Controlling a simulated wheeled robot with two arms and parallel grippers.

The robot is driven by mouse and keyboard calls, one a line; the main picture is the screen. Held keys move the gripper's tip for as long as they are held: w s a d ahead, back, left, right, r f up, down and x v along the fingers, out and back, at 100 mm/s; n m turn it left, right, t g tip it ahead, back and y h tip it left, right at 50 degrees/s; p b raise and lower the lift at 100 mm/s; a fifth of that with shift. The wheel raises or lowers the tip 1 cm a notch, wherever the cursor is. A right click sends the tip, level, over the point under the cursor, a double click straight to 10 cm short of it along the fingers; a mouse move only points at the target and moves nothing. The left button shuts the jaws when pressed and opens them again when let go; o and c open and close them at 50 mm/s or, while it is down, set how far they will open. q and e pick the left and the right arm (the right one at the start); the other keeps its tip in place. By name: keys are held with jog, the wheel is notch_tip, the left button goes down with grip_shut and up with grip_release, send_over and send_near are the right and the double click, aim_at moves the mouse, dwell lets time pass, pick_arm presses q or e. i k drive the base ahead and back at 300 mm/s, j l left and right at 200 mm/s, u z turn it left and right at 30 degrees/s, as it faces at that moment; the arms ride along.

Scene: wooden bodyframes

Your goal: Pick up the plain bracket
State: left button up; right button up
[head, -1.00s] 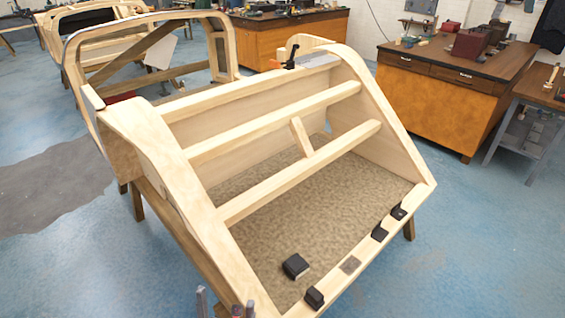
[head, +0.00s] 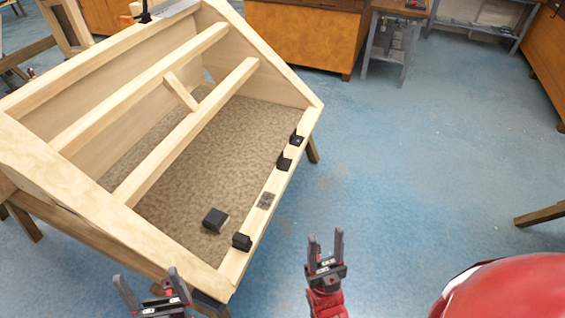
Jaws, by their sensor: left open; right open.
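Several small black brackets sit on the front rail of the wooden bodyframe: one at the near end (head: 241,241), one further along (head: 284,161) and one at the far end (head: 296,138). A flat grey plate (head: 265,200) lies on the rail between them. A larger black block (head: 215,219) rests on the speckled floor panel inside. I cannot tell which is the plain bracket. My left gripper (head: 149,278) is open and empty below the frame's near corner in the picture. My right gripper (head: 326,240) is open and empty, right of the rail and apart from it.
The wooden bodyframe (head: 60,185) stands on trestle legs, with slanted crossbars over its panel. Open blue floor (head: 420,170) lies to its right. A wooden cabinet (head: 300,38) and a small grey-legged stand (head: 390,45) are behind. A wooden leg (head: 540,214) juts in at right.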

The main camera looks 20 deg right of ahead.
aim_at(282, 164)
jog(key=i+l+u, duration=0.25)
jog(key=l+u, duration=0.15)
jog(key=l, duration=0.4)
jog(key=i+l+u, duration=0.1)
jog(key=l+u, duration=0.25)
jog(key=l, duration=0.45)
jog(key=l+u, duration=0.4)
jog(key=l, duration=0.45)
